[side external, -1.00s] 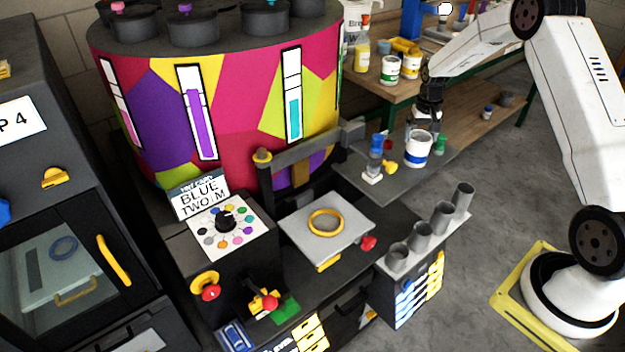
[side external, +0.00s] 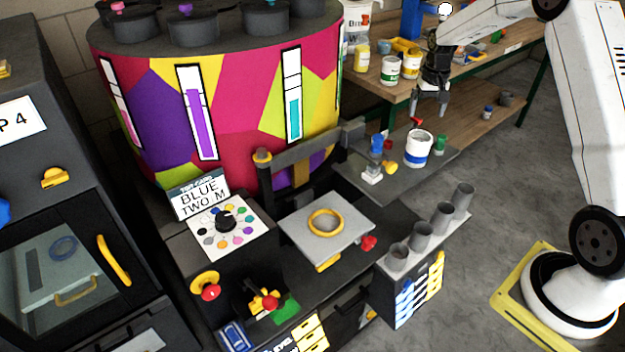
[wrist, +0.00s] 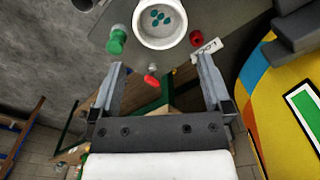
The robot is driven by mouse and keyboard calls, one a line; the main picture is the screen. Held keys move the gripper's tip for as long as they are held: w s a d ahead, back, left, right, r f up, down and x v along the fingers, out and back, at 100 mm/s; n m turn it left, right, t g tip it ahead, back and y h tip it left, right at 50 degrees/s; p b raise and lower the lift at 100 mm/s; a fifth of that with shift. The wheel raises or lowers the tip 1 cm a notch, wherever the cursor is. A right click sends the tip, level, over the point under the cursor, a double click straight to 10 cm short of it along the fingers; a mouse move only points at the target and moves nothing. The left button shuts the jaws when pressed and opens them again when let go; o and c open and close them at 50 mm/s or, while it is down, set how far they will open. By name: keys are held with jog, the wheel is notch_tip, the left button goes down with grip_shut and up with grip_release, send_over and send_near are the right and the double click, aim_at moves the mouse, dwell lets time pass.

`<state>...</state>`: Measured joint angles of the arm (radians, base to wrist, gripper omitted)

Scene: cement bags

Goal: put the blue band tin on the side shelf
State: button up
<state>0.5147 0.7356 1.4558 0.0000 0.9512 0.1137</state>
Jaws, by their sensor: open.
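The blue band tin (side external: 418,148), white with a blue band and an open top, stands upright on the dark side shelf (side external: 408,182). In the wrist view the tin (wrist: 162,22) shows from above, with several teal spots inside its mouth. My gripper (side external: 429,112) is above the tin and slightly behind it in the side view, apart from it. In the wrist view my gripper (wrist: 164,64) has its fingers spread wide with nothing held between them.
A blue-topped item (side external: 376,150), a yellow piece (side external: 390,168) and a green piece (side external: 440,143) share the shelf with the tin. Several grey cups (side external: 421,236) stand in front. A wooden bench (side external: 480,75) behind holds other tins (side external: 390,70). The shelf's front part is bare.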

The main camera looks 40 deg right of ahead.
jog(key=s+a+r+n+t, duration=0.1)
jog(key=s+a+n, duration=0.15)
jog(key=a, duration=0.55)
jog(key=s+a+r+n, duration=0.1)
jog(key=s+a, duration=0.3)
jog(key=a, duration=0.4)
jog(key=s+a+n+t, duration=0.1)
jog(key=s+a+n, duration=0.2)
jog(key=s+a, duration=0.7)
jog(key=shift+s+f+n+t, duration=0.35)
jog(key=shift+s+f, duration=0.1)
jog(key=shift+s, duration=0.3)
